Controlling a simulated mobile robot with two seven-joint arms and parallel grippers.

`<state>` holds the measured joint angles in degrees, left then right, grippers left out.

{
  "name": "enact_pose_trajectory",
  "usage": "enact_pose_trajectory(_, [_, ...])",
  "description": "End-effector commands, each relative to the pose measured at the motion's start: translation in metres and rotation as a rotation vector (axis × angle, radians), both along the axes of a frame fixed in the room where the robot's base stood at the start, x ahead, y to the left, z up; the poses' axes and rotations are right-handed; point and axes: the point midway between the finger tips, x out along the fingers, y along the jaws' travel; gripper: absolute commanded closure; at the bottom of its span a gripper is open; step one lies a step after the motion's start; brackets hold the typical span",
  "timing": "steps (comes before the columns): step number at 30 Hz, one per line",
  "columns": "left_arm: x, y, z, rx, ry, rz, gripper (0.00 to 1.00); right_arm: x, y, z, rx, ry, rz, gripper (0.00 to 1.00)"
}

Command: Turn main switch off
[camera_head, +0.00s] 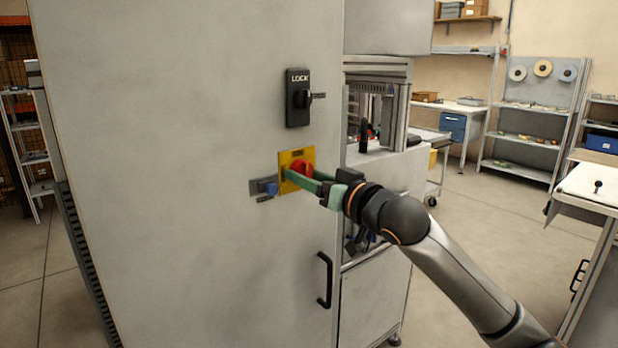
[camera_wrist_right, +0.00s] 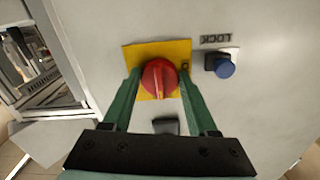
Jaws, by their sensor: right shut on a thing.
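The main switch is a red rotary knob (camera_head: 302,168) on a yellow plate (camera_head: 284,158), mounted on the grey cabinet door (camera_head: 200,120). In the right wrist view the red knob (camera_wrist_right: 159,78) sits between the two green fingers, its ridge running roughly along the fingers. My right gripper (camera_head: 297,179) is at the plate and shut on the knob. The fingers hide part of the knob in the head view. My left gripper is in neither view.
A blue button (camera_head: 268,187) on a grey plate sits just left of the yellow plate. A black LOCK switch (camera_head: 298,98) is above. A black door handle (camera_head: 325,280) projects below. A machine bay (camera_head: 375,110) opens right of the door.

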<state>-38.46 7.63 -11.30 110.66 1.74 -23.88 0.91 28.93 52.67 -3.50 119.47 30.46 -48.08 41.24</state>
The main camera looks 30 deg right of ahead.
Motion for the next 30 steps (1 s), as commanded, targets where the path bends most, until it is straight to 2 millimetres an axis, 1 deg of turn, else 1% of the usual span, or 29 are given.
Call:
enact_pose_trajectory(1, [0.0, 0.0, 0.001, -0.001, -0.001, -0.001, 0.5, 0.0, 0.0, 0.0, 0.0, 0.0, 0.001, 0.7])
enact_pose_trajectory(7, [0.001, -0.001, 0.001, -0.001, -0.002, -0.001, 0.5, 0.0, 0.0, 0.0, 0.0, 0.0, 0.001, 0.92])
enact_pose_trajectory(8, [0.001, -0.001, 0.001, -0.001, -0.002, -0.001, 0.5, 0.0, 0.0, 0.0, 0.0, 0.0, 0.001, 0.96])
enact_pose_trajectory(9, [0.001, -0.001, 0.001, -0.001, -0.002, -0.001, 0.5, 0.0, 0.0, 0.0, 0.0, 0.001, 0.001, 0.97])
enact_pose_trajectory(14, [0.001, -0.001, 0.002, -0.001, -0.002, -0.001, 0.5, 0.0, 0.0, 0.0, -0.01, 0.0, 0.001, 0.97])
enact_pose_trajectory(20, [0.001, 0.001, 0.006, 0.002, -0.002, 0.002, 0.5, 0.0, 0.0, 0.001, -0.074, -0.003, 0.001, 0.97])
enact_pose_trajectory(25, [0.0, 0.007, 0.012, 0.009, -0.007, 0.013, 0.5, 0.0, -0.001, 0.001, -0.186, -0.011, 0.0, 0.97])
enact_pose_trajectory(30, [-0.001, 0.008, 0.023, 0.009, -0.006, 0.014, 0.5, 0.0, -0.001, 0.002, -0.337, -0.023, 0.001, 0.97])
